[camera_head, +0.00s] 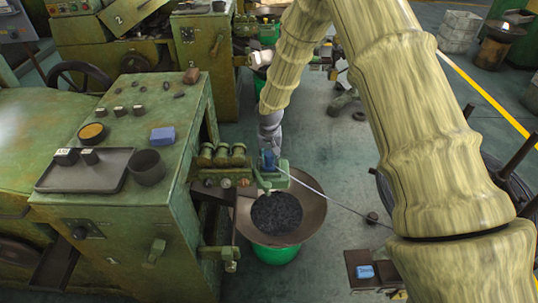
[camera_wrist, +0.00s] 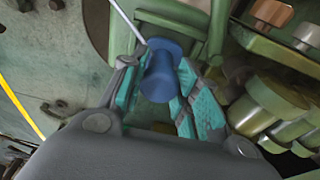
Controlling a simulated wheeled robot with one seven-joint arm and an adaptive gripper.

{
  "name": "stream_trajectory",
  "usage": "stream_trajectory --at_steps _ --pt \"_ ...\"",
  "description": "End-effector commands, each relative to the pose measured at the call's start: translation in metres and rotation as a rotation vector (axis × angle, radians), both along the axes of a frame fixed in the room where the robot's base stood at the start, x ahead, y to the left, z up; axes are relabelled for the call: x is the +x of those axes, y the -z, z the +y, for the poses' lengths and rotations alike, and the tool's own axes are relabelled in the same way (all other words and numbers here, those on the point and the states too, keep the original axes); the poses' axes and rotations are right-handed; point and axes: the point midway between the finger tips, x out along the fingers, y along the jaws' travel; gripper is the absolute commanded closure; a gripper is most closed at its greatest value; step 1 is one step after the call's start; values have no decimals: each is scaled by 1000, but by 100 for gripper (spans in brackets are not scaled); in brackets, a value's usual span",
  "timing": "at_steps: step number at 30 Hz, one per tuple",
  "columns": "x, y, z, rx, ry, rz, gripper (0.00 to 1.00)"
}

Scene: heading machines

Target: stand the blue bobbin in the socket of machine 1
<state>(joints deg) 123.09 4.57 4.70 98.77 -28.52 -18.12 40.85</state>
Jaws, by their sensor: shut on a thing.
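The blue bobbin (camera_head: 268,160) is upright or nearly so beside the front green machine (camera_head: 130,210), at the end of its roller arm. My gripper (camera_head: 270,150) comes down on it from above. In the wrist view the bobbin (camera_wrist: 161,75) sits between the teal finger pads of my gripper (camera_wrist: 160,88), which is shut on it. A green bracket (camera_head: 273,180) lies right below and around the bobbin. The socket itself is hidden, and I cannot tell whether the bobbin's foot is inside it.
A thin wire (camera_head: 335,204) runs past the bobbin down to the right. Rollers (camera_head: 222,154) stand close to its left. A wide pan (camera_head: 308,212) of dark pieces is below. A tray (camera_head: 95,180), a cup (camera_head: 147,168) and a blue block (camera_head: 162,136) lie on the machine top.

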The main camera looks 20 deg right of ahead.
Motion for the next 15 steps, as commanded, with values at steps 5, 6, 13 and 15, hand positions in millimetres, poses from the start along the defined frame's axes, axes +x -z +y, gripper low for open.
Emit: stream_trajectory --at_steps 5,6,13,15 --pt "1 3 0 0 0 -2 95" --pt "1 3 0 1 1 -2 95" --pt "0 6 0 1 1 -1 67" --pt "0 6 0 1 1 -1 54"
